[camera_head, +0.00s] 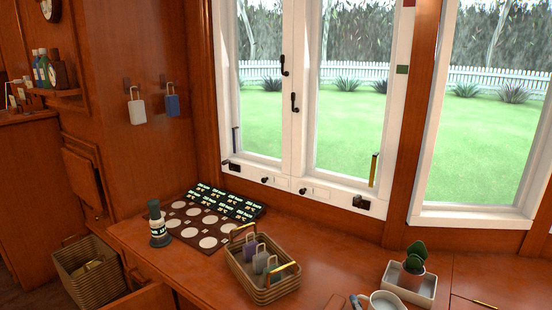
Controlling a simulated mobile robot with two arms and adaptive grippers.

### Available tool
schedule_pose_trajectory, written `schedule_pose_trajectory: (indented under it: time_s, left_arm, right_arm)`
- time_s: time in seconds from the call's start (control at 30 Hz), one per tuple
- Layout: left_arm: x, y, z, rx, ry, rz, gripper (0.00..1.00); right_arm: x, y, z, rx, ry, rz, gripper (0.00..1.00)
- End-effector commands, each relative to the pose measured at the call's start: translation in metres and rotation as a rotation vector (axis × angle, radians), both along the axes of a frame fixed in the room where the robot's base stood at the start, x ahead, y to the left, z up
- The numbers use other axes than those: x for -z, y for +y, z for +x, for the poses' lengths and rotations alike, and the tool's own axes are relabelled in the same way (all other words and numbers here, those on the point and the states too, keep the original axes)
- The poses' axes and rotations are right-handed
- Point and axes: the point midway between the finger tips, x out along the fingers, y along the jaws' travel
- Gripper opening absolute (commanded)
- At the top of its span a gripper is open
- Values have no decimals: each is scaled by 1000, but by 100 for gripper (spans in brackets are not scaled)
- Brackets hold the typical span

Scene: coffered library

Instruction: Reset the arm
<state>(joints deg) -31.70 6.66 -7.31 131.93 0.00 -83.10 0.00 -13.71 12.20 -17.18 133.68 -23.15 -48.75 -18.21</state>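Neither of my arms shows in the head view, and neither gripper is in view. I cannot see whether the grippers are open or shut, or whether they hold anything. The wooden counter (330,262) below the window fills the lower part of the view.
A lower basket (88,277) stands at left. Bare counter lies right of the wicker basket.

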Motion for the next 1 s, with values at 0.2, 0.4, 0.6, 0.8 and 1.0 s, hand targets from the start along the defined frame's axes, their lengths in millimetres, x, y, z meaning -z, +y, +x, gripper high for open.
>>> schedule_pose_trajectory:
  time_s: [0.2, 0.4, 0.6, 0.8, 1.0]
  left_arm:
    - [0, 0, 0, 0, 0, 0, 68]
    - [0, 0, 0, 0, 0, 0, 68]
    - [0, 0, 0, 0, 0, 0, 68]
    - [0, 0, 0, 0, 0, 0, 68]
    - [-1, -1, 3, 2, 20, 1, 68]
  right_arm:
    - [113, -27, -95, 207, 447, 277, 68]
    - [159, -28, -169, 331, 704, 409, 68]
    - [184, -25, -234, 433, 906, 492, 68]
    - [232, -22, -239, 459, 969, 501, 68]
    - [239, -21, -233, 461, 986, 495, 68]
